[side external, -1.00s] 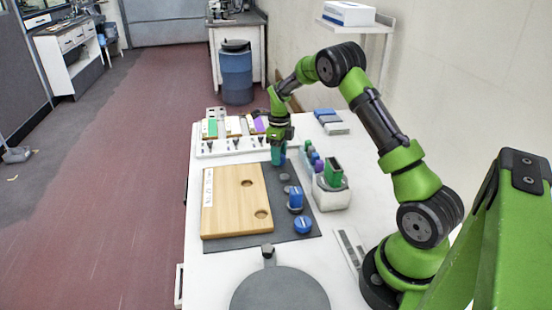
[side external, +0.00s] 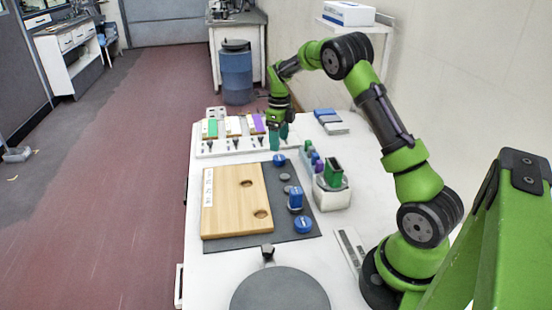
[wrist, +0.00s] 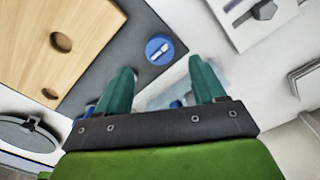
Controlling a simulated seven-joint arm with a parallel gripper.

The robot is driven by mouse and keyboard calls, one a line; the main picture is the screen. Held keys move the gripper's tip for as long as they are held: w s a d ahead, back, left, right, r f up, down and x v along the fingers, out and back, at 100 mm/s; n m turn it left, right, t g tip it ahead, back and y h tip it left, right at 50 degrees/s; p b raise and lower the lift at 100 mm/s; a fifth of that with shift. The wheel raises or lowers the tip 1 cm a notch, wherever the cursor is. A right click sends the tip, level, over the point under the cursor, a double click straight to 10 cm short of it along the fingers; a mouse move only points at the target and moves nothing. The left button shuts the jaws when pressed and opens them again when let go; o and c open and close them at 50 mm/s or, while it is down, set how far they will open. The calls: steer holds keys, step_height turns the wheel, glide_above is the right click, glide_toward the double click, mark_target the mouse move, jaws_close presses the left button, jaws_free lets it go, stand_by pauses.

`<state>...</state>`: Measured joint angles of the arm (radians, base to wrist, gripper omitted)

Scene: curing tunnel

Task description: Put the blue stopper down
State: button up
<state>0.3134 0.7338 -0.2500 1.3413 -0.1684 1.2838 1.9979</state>
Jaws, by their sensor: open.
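A round blue stopper (side external: 279,159) sits on the far end of the dark grey mat (side external: 305,241), near its corner. It also shows in the wrist view (wrist: 159,49), with a pale mark on its top. My gripper (side external: 279,137) is above and slightly beyond the stopper, apart from it. In the wrist view its teal fingers (wrist: 162,72) are spread with nothing between them. The wooden board (side external: 233,205) with two round holes lies on the mat, left of the stopper.
A second round blue piece (side external: 303,224) and an upright blue block (side external: 295,200) stand on the mat's right side. A white holder (side external: 331,196) with a green block is further right. A white rack (side external: 236,146) with coloured tags stands at the back.

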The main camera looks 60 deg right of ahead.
mark_target(279, 157)
steer(key=s+a+r+n+t, duration=0.2)
steer(key=a+r+n, duration=0.45)
steer(key=r, duration=0.65)
steer(key=s+a+r+n+t+y, duration=0.1)
steer(key=s+a+r+n, duration=0.2)
steer(key=s+a+n, duration=0.15)
steer(key=s+a+r+n+t, duration=0.1)
steer(key=s+a+r+n, duration=0.1)
steer(key=s+a+n, duration=0.3)
steer(key=s+a+f+n+t+y, duration=0.1)
steer(key=s+a+n+t, duration=0.2)
steer(key=s+a+n, duration=0.7)
steer(key=n, duration=0.3)
steer(key=shift+s+a+f+n, duration=0.25)
steer(key=shift+s+n, duration=0.05)
steer(key=shift+n, duration=0.1)
